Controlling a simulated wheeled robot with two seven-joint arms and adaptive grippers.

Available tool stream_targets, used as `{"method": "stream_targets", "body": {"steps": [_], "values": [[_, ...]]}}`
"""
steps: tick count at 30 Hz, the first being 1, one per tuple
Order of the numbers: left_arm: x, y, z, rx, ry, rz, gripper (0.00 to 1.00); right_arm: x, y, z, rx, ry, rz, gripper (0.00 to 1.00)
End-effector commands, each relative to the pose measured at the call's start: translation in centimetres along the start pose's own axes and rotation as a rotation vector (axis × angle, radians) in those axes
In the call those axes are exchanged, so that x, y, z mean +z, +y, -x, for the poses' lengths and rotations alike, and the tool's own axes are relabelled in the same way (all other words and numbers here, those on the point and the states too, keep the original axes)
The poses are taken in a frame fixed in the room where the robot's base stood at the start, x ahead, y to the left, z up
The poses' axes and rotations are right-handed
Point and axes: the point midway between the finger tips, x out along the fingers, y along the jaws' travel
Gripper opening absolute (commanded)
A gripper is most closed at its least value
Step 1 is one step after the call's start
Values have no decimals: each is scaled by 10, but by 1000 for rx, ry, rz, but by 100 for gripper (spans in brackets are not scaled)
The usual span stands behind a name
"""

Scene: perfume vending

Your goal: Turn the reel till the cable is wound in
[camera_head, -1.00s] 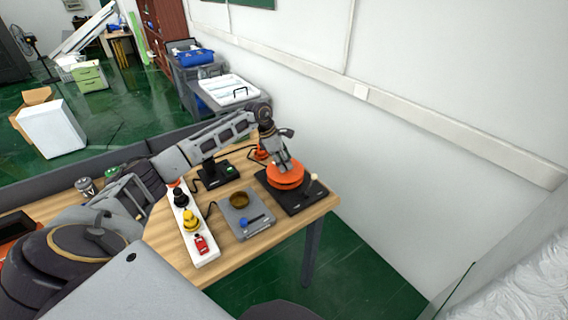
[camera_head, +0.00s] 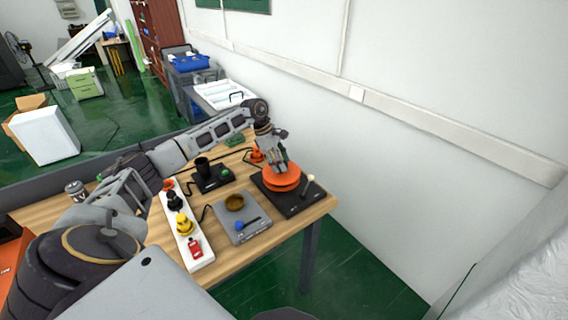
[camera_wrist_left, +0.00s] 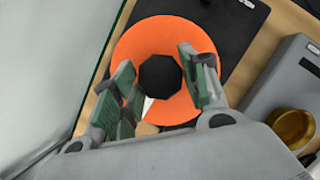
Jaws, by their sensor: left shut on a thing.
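The orange reel (camera_head: 283,181) lies flat on a black base (camera_head: 290,200) near the table's far right corner. My left gripper (camera_head: 279,168) reaches down onto the top of the reel from above. In the left wrist view, its two fingers (camera_wrist_left: 160,82) stand on either side of the reel's dark hub (camera_wrist_left: 160,76), over the orange disc (camera_wrist_left: 150,38). It is shut on the reel, at the hub as far as I can tell. A pale-knobbed lever (camera_head: 309,178) stands on the base to the right of the reel. My right gripper is not in view.
A grey device with a brown bowl (camera_head: 235,202) stands left of the reel base. A white strip (camera_head: 196,246) carries several coloured pieces. A black device (camera_head: 212,177) and an orange piece (camera_head: 257,155) are nearby, with dark cables. A white wall (camera_head: 400,60) is behind.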

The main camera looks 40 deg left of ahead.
Motion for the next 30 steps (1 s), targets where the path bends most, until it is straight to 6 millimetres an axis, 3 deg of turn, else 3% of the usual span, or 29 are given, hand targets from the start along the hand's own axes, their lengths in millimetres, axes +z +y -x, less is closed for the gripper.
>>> {"method": "stream_targets", "body": {"steps": [5, 6, 10, 23, 30], "values": [[0, 0, 1, 1, 0, -4, 2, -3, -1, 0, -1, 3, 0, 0], [0, 0, 1, 2, 1, -4, 47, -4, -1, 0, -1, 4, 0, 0], [0, 0, 1, 1, 0, -3, 64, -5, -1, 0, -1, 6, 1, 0], [1, 0, 2, 1, 0, -2, 66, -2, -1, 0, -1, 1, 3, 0], [0, 1, 19, 4, 1, -2, 66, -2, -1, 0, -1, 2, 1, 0]]}}
